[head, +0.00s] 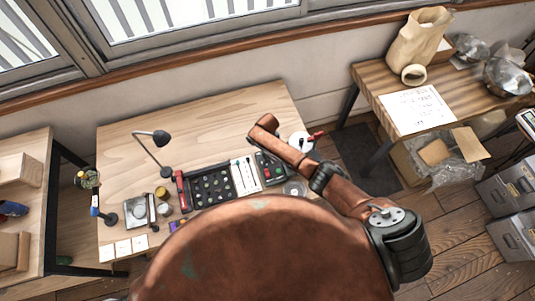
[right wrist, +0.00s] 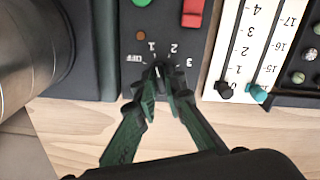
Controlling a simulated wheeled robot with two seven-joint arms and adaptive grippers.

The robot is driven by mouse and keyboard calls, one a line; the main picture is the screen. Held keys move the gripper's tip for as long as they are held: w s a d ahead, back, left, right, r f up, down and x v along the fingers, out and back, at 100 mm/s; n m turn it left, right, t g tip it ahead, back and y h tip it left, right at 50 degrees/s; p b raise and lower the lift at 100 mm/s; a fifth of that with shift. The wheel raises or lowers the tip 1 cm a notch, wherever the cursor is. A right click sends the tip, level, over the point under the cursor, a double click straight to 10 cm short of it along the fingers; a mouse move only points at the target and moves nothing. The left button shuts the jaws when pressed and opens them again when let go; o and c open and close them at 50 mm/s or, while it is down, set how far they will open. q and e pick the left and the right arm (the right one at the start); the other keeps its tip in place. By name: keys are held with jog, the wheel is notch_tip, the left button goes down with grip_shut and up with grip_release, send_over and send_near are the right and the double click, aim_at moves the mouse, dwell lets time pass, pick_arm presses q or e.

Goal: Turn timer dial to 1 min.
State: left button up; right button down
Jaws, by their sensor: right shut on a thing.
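The timer dial (right wrist: 159,76) is a small dark knob on a dark panel, marked OFF, 1, 2 and 3 in white. My right gripper (right wrist: 163,88) is shut on the knob, its green fingers pinching it from the lower side in the right wrist view. The knob points upward, roughly between OFF and 2; the fingers partly hide it, so its exact setting cannot be told. In the head view, the timer box (head: 273,170) stands on the table under my right arm, and the dial is not clear there. My left gripper is out of view.
A white slider panel (right wrist: 243,48) with black and teal sliders lies close beside the timer. A metal cylinder (right wrist: 28,45) stands on its other side. A black tray (head: 190,204) of small round pots and a lamp (head: 161,138) share the table (head: 210,120). The table's back is mostly clear.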

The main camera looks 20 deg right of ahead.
jog(key=c, duration=2)
grip_release()
notch_tip(320, 180, up, 12)
